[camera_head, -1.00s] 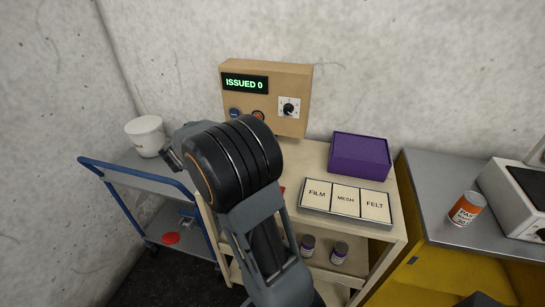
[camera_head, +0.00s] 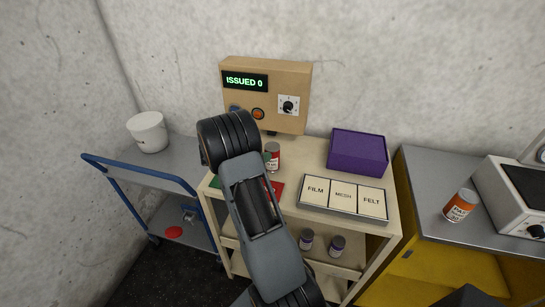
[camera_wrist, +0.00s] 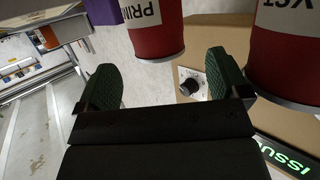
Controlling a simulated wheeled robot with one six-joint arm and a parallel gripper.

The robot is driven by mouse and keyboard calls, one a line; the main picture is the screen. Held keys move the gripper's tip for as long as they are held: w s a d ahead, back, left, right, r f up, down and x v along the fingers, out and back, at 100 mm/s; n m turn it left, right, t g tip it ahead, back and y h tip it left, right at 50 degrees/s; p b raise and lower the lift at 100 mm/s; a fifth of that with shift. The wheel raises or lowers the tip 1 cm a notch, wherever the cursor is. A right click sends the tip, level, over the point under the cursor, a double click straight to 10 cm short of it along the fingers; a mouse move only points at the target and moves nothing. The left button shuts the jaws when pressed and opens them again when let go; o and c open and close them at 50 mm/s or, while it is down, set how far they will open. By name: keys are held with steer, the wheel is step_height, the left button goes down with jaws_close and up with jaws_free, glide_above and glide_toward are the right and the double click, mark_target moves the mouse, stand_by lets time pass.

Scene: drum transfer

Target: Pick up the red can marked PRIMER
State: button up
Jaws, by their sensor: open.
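In the wrist view, the red can marked with the visible letters PRIM (camera_wrist: 156,38) lies ahead, between the two fingers of my gripper (camera_wrist: 165,75). The fingers are dark green, spread apart and empty; how far the can is beyond the tips is hard to tell. A second red can (camera_wrist: 288,62) with a partly cut-off label is at the right, close to the right finger. In the head view, one red can (camera_head: 273,153) shows on the cart top right of my arm, its label unreadable. My arm hides most of the gripper there.
A control box (camera_head: 268,90) reading ISSUED 0 stands behind. Right of the can are a purple box (camera_head: 358,151) and a FILM, MESH, FELT tray (camera_head: 343,213). A blue-railed trolley (camera_head: 140,176) with a white tub (camera_head: 149,131) is at left. An orange-labelled can (camera_head: 460,206) stands at right.

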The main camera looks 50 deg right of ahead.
steer(key=shift+p+x, duration=0.75)
steer(key=shift+x, duration=2.1)
steer(key=shift+f, duration=0.1)
steer(key=shift+c, duration=0.2)
steer(key=c, duration=1.2)
